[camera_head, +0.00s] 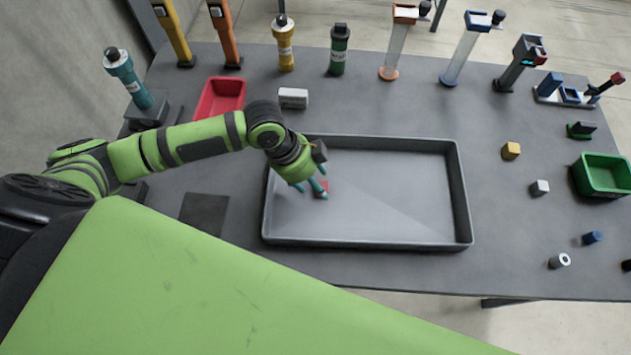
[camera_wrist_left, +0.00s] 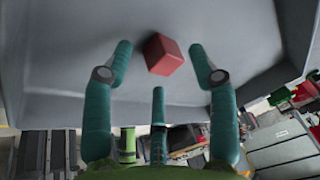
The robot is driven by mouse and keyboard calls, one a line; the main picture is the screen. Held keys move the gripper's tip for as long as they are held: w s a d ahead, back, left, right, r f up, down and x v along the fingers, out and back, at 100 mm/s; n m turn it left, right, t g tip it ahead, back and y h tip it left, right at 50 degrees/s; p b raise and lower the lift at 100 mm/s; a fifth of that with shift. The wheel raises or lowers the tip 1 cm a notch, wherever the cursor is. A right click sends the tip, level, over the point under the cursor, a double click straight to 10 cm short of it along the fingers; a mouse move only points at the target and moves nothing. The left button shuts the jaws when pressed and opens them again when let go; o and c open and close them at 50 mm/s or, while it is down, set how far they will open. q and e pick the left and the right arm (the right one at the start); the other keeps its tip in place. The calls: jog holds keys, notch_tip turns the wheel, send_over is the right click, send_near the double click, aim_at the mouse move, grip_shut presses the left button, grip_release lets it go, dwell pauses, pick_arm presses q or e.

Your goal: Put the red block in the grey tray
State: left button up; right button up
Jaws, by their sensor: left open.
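The red block (camera_head: 322,187) lies inside the large grey tray (camera_head: 400,235), in its left part, partly hidden by my fingers in the head view. In the left wrist view the red block (camera_wrist_left: 163,54) rests on the grey tray's floor (camera_wrist_left: 90,30), a little beyond the fingertips. My left gripper (camera_head: 316,190) reaches down into the tray. In the left wrist view its teal fingers (camera_wrist_left: 160,70) are spread, with the block between and just past their tips, and they do not appear to grip it. My right gripper is not in view.
Several bottles and stands line the back edge. The tray's right half is empty.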

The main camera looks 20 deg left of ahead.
pick_arm(q)
jog(key=v, duration=1)
jog(key=shift+r+b, duration=0.35)
